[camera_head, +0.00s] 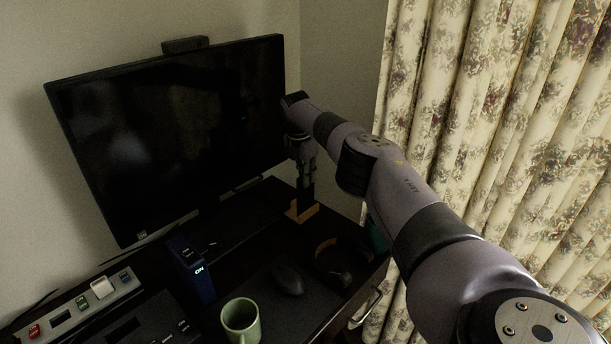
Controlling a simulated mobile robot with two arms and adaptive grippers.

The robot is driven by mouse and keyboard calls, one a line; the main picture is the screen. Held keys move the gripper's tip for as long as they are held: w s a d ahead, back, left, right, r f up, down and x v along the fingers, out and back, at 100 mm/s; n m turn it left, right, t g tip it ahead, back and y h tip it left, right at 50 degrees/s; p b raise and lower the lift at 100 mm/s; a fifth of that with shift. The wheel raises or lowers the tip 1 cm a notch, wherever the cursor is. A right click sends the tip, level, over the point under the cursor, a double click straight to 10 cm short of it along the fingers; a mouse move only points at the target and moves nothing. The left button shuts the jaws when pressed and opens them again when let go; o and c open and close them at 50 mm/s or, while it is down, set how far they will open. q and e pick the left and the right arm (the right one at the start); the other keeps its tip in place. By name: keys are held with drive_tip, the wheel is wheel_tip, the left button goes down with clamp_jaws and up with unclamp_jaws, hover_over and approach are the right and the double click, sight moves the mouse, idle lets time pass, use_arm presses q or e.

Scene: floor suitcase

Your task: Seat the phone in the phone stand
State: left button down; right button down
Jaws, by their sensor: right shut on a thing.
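My right gripper (304,165) points down at the back right of the desk, in front of the monitor's right edge. It is shut on the phone (308,189), a thin dark slab held upright below the fingers. The phone stand (303,214), a small wooden-yellow piece, is on the desk directly under the phone. The phone's lower edge appears at or just above the stand; I cannot tell whether they touch. The gripper hides part of the phone. My left gripper is not in view.
A large monitor (170,130) stands close to the left of the gripper. A green mug (241,322), a mouse (288,280), headphones (330,268) and a dark blue box (191,270) are on the desk. A curtain (480,120) hangs at right.

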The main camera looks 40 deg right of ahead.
drive_tip(key=shift+f, duration=0.15)
drive_tip(key=c, duration=1.7)
unclamp_jaws()
drive_tip(key=r, duration=0.4)
drive_tip(key=a+r, duration=0.1)
drive_tip(key=r, duration=0.3)
drive_tip(key=a+r, duration=0.1)
drive_tip(key=r, duration=0.3)
drive_tip(key=shift+s+r, duration=0.1)
drive_tip(key=shift+r, duration=0.05)
